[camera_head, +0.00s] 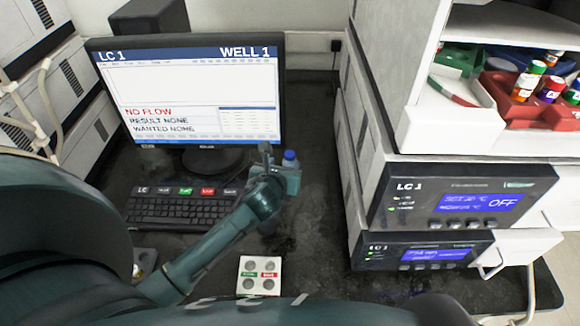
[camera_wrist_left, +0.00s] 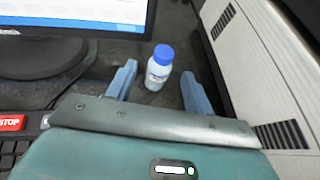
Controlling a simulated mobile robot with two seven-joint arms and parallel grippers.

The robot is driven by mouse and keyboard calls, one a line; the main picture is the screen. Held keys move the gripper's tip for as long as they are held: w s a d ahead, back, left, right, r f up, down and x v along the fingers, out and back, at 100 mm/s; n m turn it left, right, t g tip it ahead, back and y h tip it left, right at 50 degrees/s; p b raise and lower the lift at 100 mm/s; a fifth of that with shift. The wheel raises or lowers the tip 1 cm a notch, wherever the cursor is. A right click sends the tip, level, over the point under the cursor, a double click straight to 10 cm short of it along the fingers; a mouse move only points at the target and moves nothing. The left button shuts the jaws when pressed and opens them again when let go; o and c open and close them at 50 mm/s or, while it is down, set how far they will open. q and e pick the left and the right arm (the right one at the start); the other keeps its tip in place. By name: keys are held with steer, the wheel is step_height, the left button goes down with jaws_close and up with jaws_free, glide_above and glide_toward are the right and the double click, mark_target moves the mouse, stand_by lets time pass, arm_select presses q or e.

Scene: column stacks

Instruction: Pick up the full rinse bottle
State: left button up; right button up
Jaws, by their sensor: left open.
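A small bottle with a blue cap (camera_head: 289,155) stands on the dark bench beside the monitor's foot, partly hidden by my left gripper. In the left wrist view the bottle (camera_wrist_left: 159,68) is upright, with a white label and pale blue body. My left gripper (camera_head: 284,165) is open. In the left wrist view its two fingers (camera_wrist_left: 155,88) lie to either side of the bottle, with a gap on each side, wider on the right. The label text is too small to read. My right gripper is not in view.
The monitor (camera_head: 190,85) and keyboard (camera_head: 180,208) are on the left. A white holder with round wells (camera_head: 259,276) lies in front. LC 1 instrument units (camera_head: 455,203) stand on the right, with colored-label bottles (camera_head: 527,80) in trays above. Bare bench lies between.

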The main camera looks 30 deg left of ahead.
mark_target(288, 159)
arm_select(q)
steer(key=shift+d+x, duration=0.1)
steer(key=shift+x, duration=1.65)
steer(key=shift+d+x, duration=0.15)
steer(key=shift+x, duration=1.6)
steer(key=shift+r, duration=0.15)
steer(key=shift+c, duration=0.2)
steer(key=c, duration=0.8)
steer(key=shift+c, duration=0.2)
